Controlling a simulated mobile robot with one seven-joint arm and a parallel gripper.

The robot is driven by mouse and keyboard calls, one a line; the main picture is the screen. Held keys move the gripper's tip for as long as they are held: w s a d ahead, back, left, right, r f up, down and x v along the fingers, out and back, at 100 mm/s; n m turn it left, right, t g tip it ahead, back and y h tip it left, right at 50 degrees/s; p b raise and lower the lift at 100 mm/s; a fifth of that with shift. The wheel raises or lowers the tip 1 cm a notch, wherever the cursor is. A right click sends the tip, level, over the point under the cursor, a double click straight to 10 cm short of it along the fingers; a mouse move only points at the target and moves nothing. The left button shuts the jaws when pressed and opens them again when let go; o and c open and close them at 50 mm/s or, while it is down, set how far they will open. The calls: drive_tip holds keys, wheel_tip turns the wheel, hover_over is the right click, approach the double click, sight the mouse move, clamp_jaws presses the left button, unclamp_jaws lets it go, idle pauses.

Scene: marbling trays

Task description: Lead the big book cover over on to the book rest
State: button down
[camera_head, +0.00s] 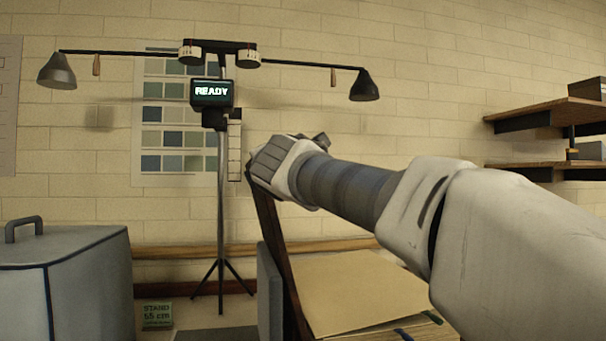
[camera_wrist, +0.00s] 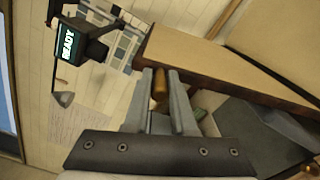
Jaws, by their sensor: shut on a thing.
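The big book cover (camera_head: 273,235) shows in the head view as a dark brown board, edge-on and nearly upright, its top leaning left. In the wrist view the cover (camera_wrist: 215,68) is a tan board with a dark edge, running right from the fingertips. My gripper (camera_wrist: 160,78) is shut on the cover's free edge, with a small orange-brown piece showing between the fingers. In the head view its fingers are hidden behind my wrist. A blue-grey panel, likely the book rest (camera_head: 270,292), stands just left of the cover. The tan open page (camera_head: 355,285) lies right of it.
A lamp stand (camera_head: 221,240) with a "READY" display (camera_head: 212,92) rises at the back left. A grey lidded box (camera_head: 75,285) stands at the left front. Wooden shelves (camera_head: 550,112) are on the right wall. A small green sign (camera_head: 157,315) is near the stand's foot.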

idle(0.4)
drive_tip(key=c, duration=0.8)
unclamp_jaws()
drive_tip(key=shift+o, duration=0.2)
